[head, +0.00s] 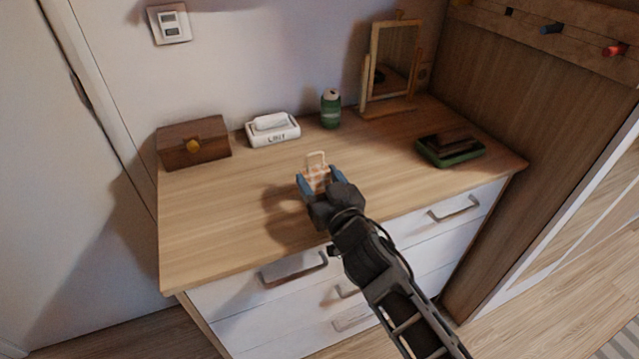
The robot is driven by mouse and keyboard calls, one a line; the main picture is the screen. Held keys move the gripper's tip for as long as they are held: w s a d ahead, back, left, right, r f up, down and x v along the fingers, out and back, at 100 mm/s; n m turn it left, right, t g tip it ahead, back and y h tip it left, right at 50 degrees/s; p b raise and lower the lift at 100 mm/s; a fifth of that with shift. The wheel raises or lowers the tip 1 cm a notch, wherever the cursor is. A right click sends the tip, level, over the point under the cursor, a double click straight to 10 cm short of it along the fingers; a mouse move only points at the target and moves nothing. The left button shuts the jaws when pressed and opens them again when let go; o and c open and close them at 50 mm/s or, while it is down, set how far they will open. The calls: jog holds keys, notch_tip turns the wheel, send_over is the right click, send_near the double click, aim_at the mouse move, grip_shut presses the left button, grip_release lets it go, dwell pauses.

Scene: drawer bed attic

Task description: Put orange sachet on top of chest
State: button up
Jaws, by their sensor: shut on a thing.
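An orange-and-white checked sachet (317,176) with a pale loop at its top is held between the blue fingertips of my gripper (319,181). My gripper is shut on it over the middle of the wooden top of the white chest of drawers (215,225). A shadow falls on the wood to the left of the gripper. I cannot tell whether the sachet touches the wood. My gripper hides the sachet's lower part.
A brown wooden box with a gold clasp (193,146), a white tissue box (272,131), a green can (330,109) and a framed mirror (391,66) stand along the back. A green tray with a dark item (450,149) is at right. The top's left front is clear.

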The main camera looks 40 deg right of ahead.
jog(key=o, duration=1.2)
jog(key=b+v, duration=0.4)
jog(key=v, duration=0.8)
jog(key=shift+r, duration=0.15)
